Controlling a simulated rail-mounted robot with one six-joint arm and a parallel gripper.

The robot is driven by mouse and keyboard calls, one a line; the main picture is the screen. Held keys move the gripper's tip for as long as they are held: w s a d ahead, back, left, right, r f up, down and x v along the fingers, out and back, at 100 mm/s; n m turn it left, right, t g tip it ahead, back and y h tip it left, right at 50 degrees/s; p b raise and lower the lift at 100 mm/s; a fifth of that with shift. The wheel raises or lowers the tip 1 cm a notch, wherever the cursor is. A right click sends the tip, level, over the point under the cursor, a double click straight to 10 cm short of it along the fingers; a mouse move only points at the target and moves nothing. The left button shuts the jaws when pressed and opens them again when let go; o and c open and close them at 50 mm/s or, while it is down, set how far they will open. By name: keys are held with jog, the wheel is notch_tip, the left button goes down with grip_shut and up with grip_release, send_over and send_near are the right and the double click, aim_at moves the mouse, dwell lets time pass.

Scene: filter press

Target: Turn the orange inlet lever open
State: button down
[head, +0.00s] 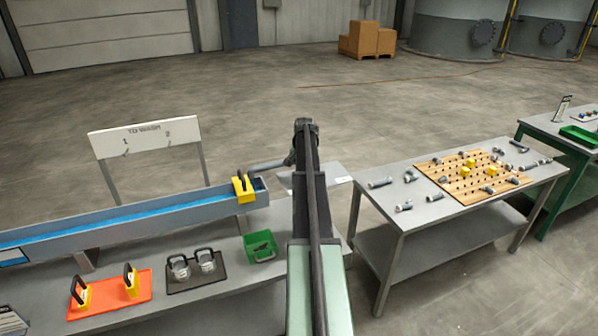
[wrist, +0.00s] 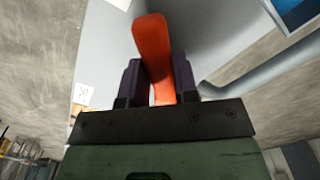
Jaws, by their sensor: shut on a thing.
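In the wrist view the orange inlet lever (wrist: 154,45) stands between the two dark fingers of my gripper (wrist: 158,78). The fingers are shut on it, one on each side, and its rounded end reaches past them towards the top of the picture. In the head view my arm hides the lever and the gripper. A grey pipe (head: 268,165) runs from the end of the blue-lined trough (head: 110,224) towards the place behind my arm. A grey curved pipe also shows in the wrist view (wrist: 255,62).
A yellow block with a black handle (head: 244,188) sits on the trough's right end. An orange mat (head: 110,294), a dark tray (head: 194,270) and a green bin (head: 262,246) lie on the bench. A pegboard (head: 478,178) lies on the right table. Open floor lies behind.

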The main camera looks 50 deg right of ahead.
jog(key=c, duration=0.9)
grip_release()
notch_tip(320, 180, up, 11)
jog(key=p, duration=1.1)
jog(key=shift+f, duration=0.15)
